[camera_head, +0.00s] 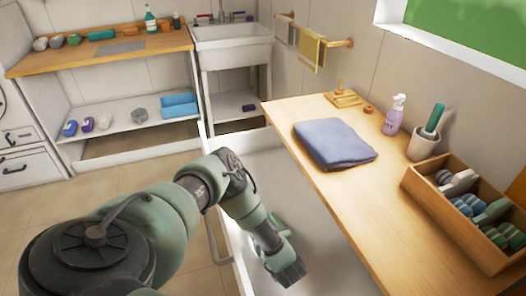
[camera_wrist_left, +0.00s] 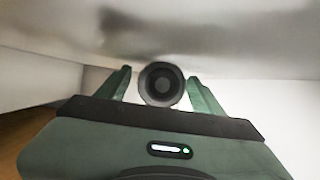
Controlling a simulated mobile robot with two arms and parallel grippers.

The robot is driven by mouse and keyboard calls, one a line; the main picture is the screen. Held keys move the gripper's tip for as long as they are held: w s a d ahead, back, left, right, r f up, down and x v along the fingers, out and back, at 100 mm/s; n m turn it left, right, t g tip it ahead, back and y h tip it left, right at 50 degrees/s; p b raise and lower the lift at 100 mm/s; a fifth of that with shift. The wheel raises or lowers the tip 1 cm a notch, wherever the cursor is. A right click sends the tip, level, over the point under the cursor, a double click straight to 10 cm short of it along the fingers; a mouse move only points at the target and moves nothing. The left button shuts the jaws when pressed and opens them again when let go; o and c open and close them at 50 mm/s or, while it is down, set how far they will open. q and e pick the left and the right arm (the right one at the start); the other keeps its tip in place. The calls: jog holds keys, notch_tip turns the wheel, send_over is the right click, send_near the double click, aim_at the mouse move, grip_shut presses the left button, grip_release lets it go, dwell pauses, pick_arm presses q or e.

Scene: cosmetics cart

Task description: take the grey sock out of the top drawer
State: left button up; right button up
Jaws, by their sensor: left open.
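The top drawer (camera_head: 320,255) is pulled open beside the wooden top, with a pale, mostly bare inside. My left arm reaches into it, and my left gripper (camera_head: 289,274) points down inside. The left wrist view shows its two green fingers (camera_wrist_left: 161,88) apart. A dark grey round rolled thing, which looks like the grey sock (camera_wrist_left: 161,84), lies between or just beyond the fingertips. I cannot tell whether the fingers touch it. In the head view the sock is hidden by my gripper. My right gripper is in neither view.
On the wooden top (camera_head: 385,225) lie a folded blue cloth (camera_head: 334,143), a pump bottle (camera_head: 395,115), a cup with a green-handled item (camera_head: 424,143) and a wooden box (camera_head: 449,219) of rolled socks. A sink (camera_head: 231,45) and a counter (camera_head: 100,57) stand behind.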

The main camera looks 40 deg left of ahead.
pick_arm(q)
jog(key=c, duration=1.4)
jog(key=shift+r, duration=0.15)
